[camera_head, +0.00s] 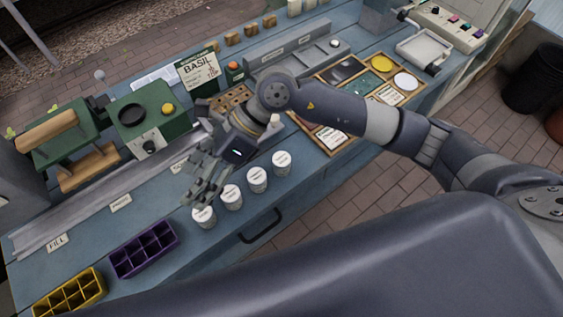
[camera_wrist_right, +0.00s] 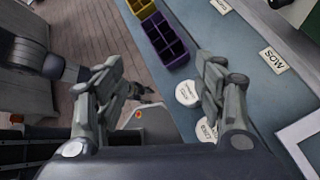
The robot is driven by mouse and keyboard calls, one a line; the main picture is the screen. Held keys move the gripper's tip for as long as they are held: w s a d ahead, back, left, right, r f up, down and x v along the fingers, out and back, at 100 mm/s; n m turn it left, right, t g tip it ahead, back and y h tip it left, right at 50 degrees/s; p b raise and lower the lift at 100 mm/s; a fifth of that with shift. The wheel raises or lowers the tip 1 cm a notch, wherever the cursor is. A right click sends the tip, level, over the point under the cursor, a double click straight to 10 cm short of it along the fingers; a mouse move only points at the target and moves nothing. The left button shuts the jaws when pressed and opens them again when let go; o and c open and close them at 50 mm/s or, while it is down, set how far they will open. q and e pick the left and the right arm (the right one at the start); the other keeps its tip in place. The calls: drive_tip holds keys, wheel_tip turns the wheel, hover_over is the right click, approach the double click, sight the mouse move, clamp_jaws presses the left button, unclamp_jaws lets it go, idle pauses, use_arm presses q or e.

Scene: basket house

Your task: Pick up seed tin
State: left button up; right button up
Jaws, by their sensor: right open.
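Several white-lidded seed tins stand upright in a slanting row on the blue bench. In the head view they are the front-left tin (camera_head: 204,217), the one behind it (camera_head: 231,198), a third (camera_head: 257,180) and the farthest (camera_head: 281,162). My right gripper (camera_head: 205,187) is open and empty, above and just behind the front-left tin, apart from it as far as I can see. In the right wrist view, the open fingers (camera_wrist_right: 160,72) frame the bench edge. Two tins, one whole (camera_wrist_right: 188,94) and one partly hidden (camera_wrist_right: 206,131), show by the right finger. My left gripper is not in view.
A purple tray (camera_head: 145,251) and a yellow tray (camera_head: 70,292) lie at the left. A green machine (camera_head: 150,130), a basil packet (camera_head: 198,70) and a metal rail stand behind. A wooden tray (camera_head: 328,141) lies under my right arm. A drawer handle (camera_head: 262,228) juts from the front.

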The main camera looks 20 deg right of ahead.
drive_tip(key=w+d+f+n+t+h, duration=0.1)
drive_tip(key=w+d+f+h, duration=0.35)
drive_tip(key=d, duration=0.45)
drive_tip(key=t+h, duration=0.1)
drive_tip(key=h, duration=0.5)
hover_over(281, 159)
drive_tip(key=shift+w+f+y, duration=0.1)
drive_tip(key=shift+f+y, duration=0.15)
drive_tip(key=shift+f, duration=0.5)
wheel_tip(281, 159, down, 5)
drive_tip(key=shift+r+p, duration=0.2)
drive_tip(key=shift+p, duration=0.5)
wheel_tip(281, 159, down, 5)
drive_tip(key=shift+f+p, duration=0.1)
drive_tip(key=shift+p, duration=1.15)
drive_tip(key=shift+d+f, duration=0.1)
drive_tip(key=shift+f, duration=0.25)
drive_tip(key=shift+c, duration=0.6)
drive_tip(key=c, duration=1.1)
